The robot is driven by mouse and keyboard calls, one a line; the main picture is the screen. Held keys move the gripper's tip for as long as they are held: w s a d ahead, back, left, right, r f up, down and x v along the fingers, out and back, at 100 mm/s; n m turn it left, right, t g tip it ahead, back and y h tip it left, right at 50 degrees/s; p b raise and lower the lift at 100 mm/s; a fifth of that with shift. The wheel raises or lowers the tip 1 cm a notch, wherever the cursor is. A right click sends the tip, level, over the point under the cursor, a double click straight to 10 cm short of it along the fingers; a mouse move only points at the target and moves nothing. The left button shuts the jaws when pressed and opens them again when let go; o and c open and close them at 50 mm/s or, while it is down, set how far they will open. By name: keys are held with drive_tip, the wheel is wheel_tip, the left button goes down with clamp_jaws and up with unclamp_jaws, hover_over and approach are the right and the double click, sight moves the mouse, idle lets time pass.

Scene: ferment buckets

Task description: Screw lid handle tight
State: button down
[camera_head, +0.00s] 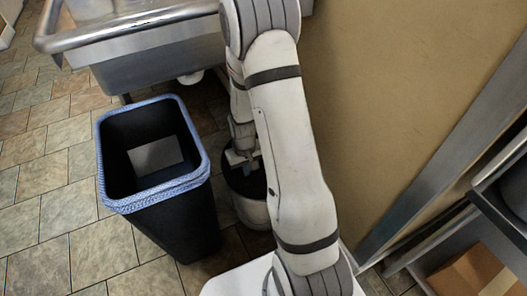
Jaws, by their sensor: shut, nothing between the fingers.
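A white bucket (251,212) with a dark lid (242,182) stands on the floor in the middle of the head view, partly covered by my arm. My gripper (238,158) points down at the top of the lid and is shut with nothing held. The lid handle cannot be made out; the gripper and arm hide the middle of the lid. I cannot tell whether the fingers touch the lid.
A black bin (185,225) with a blue liner and a flat grey piece inside stands close left of the bucket. A steel sink (150,70) is behind it. A tan wall (390,90) and a metal shelf (440,255) with a cardboard box (478,275) are right. Tiled floor lies free at left.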

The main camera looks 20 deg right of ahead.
wheel_tip(320, 180, up, 7)
drive_tip(key=p, duration=0.4)
drive_tip(key=shift+w+r+p, duration=0.1)
drive_tip(key=shift+p, duration=0.2)
